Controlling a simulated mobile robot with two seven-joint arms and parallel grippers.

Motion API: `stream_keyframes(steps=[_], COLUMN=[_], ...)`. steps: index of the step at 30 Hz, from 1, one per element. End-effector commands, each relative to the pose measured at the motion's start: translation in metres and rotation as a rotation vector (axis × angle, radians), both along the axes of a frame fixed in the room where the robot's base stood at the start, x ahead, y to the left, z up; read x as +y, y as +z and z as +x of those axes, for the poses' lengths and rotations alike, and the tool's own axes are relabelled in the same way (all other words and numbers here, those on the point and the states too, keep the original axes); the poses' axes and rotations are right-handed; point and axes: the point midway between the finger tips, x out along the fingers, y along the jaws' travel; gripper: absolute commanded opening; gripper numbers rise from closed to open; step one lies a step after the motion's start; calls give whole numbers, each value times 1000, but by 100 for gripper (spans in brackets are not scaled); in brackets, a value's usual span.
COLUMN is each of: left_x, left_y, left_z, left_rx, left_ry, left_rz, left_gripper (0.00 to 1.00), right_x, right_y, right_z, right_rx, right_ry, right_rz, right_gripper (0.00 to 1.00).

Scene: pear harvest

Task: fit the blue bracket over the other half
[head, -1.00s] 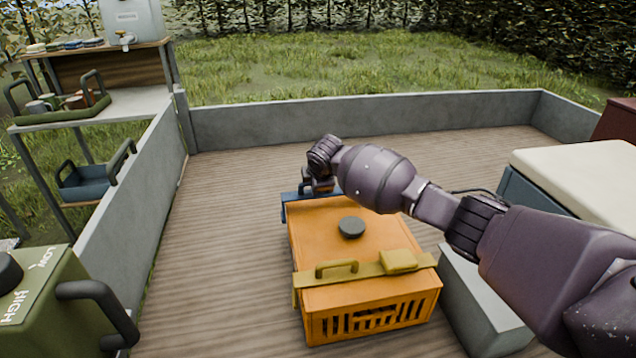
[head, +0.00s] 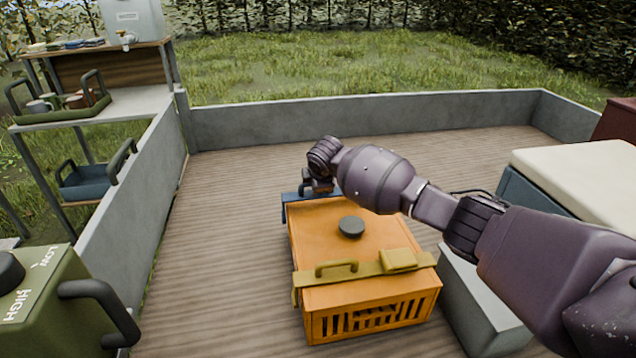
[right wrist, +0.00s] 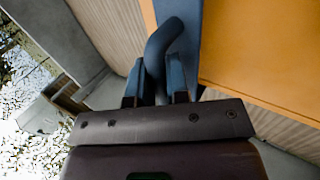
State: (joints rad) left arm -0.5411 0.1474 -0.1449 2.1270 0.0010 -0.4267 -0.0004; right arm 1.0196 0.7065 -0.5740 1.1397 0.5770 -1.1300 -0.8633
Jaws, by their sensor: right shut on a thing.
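An orange slatted crate (head: 330,240) with a lid and a dark round knob (head: 351,228) stands on the plank floor. The blue bracket (head: 289,208) lies along the crate's far edge, partly hidden by my right arm. A yellow bracket (head: 338,279) with a handle and a raised block lies across the near edge. My right gripper (head: 320,185) is at the far edge. In the right wrist view its fingers (right wrist: 162,88) are shut on the dark blue handle (right wrist: 163,45), beside the bracket's blue plate (right wrist: 188,40). Whether the bracket is fully seated I cannot tell. My left gripper is out of view.
A grey box (head: 478,300) stands close to the crate's right. A cream-topped chest (head: 580,175) is behind it. A green box (head: 45,300) with a handle is at the lower left. Low grey walls (head: 360,115) bound the floor, which is clear left of the crate.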

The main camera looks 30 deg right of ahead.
Motion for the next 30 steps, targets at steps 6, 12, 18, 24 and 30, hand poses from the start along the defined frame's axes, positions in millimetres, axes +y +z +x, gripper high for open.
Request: stream_keyframes(steps=[6,12,18,24,30], left_x=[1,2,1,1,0], left_y=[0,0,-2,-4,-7], left_z=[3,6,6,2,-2], left_rx=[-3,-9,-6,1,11], left_ry=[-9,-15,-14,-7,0], left_rz=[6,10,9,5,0], left_gripper=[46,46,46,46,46], right_x=[0,0,0,0,0], right_y=[-3,-7,-10,-13,-16], right_z=[0,0,0,0,0], right_rx=[-1,-1,-1,-1,-1], right_ry=[0,0,0,0,0], right_rz=[0,0,0,0,0], right_gripper=[0,0,0,0,0])
